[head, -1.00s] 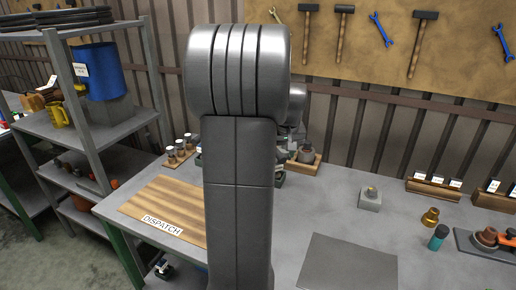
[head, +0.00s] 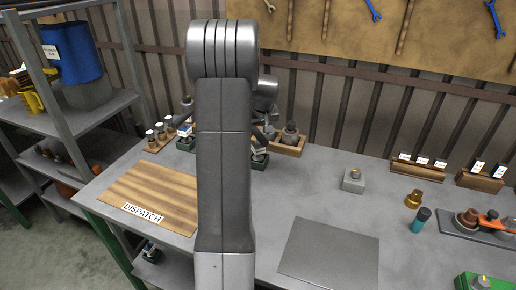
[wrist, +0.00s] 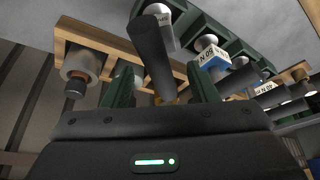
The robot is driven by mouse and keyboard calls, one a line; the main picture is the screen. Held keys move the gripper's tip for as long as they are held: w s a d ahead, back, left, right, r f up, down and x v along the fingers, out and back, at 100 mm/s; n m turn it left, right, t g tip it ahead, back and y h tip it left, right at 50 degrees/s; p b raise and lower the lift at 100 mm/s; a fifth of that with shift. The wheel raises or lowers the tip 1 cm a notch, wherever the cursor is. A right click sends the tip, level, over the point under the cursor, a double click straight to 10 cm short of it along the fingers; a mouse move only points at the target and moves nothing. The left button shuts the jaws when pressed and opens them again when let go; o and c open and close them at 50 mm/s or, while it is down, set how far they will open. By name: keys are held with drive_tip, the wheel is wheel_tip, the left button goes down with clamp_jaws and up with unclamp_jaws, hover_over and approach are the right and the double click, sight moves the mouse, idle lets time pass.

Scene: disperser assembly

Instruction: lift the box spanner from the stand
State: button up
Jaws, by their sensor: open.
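The wrist view shows the two green fingers of my gripper (wrist: 162,88), apart. A dark grey tube (wrist: 150,52) stands tilted in the picture just beyond and between the fingertips. It may be the box spanner, but I cannot tell for sure. A wooden stand (wrist: 110,42) runs behind it, with a grey cylinder with a dark end (wrist: 78,72) at its left. I see nothing gripped, and contact between fingers and tube cannot be judged. In the head view my arm hides the gripper; the wooden stand (head: 293,150) shows just right of the arm.
Green holders (wrist: 205,32) with dark cylinders and labelled blocks lie right of the fingers in the wrist view. In the head view, a dispatch board (head: 150,190) is left of my arm, a grey plate (head: 328,255) right. A small grey block (head: 353,181) stands on the bench.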

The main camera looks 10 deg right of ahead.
drive_tip(key=p+x, duration=0.1)
drive_tip(key=x, duration=0.3)
drive_tip(key=shift+w+d+f, duration=0.1)
drive_tip(key=shift+d+f, duration=0.05)
drive_tip(key=shift+f, duration=0.25)
drive_tip(key=shift+c, duration=0.4)
drive_tip(key=shift+r, duration=0.1)
clamp_jaws()
